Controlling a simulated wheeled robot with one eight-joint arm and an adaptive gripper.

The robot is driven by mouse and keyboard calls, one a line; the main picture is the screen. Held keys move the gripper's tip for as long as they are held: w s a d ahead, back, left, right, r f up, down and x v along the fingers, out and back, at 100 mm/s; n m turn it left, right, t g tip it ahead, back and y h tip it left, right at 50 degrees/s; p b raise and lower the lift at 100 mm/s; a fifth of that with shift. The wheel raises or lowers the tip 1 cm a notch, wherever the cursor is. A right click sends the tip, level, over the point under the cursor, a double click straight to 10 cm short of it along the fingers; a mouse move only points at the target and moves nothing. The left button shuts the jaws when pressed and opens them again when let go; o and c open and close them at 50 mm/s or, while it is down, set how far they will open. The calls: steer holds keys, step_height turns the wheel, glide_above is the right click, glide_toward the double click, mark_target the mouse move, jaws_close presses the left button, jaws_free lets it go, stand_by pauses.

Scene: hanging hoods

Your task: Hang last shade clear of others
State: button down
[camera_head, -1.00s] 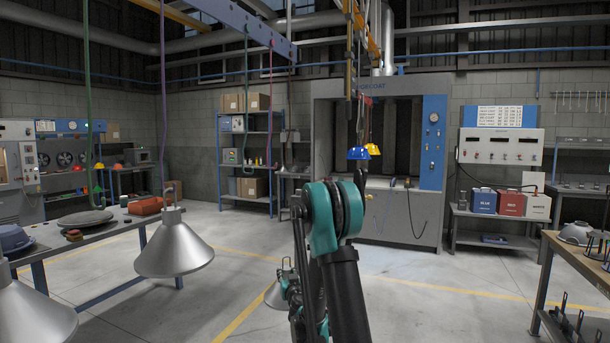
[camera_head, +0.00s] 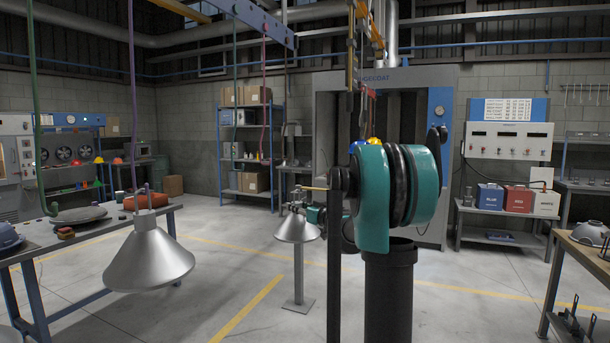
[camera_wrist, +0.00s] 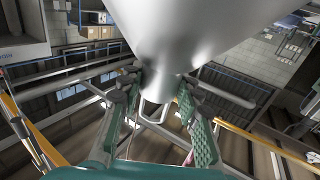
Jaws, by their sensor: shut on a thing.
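A silver cone shade (camera_head: 297,230) is in my gripper (camera_head: 297,206), left of my arm in the head view, with its wide mouth down. In the wrist view my gripper (camera_wrist: 165,105) is shut with its teal-padded fingers on both sides of the neck of this shade (camera_wrist: 190,35). A wire loop (camera_wrist: 150,112) shows between the fingers. Another silver shade (camera_head: 150,262) hangs at the left from the purple cord (camera_head: 132,95), apart from the held one. A green cord (camera_head: 236,100) and a crimson cord (camera_head: 263,100) hang from the lilac rail (camera_head: 250,18) with no shade visible on them.
A grey post stand (camera_head: 299,285) stands below the held shade. A workbench (camera_head: 95,238) is at the left, with another green cord (camera_head: 35,110) hanging over it. A booth (camera_head: 330,120) stands behind my arm. A bench (camera_head: 580,245) is at the right.

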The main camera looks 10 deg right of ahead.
steer(key=s+r+n+g+y, duration=0.1)
steer(key=s+r+n+y, duration=0.1)
steer(key=s+r, duration=0.4)
steer(key=s+r+n+g+y, duration=0.15)
steer(key=s+r, duration=0.25)
steer(key=r, duration=0.4)
steer(key=s+a+x, duration=0.1)
steer(key=x, duration=0.6)
steer(key=shift+w+a+f, duration=0.2)
steer(key=shift+w+a, duration=0.1)
steer(key=shift+w+a+m+y, duration=0.25)
steer(key=shift+w+a, duration=0.05)
steer(key=shift+a, duration=0.25)
steer(key=shift+x, duration=0.95)
steer(key=shift+s+a, duration=0.1)
steer(key=shift+a, duration=0.15)
steer(key=shift+w+a, duration=0.8)
steer(key=shift+a, duration=0.35)
steer(key=shift+f, duration=1.35)
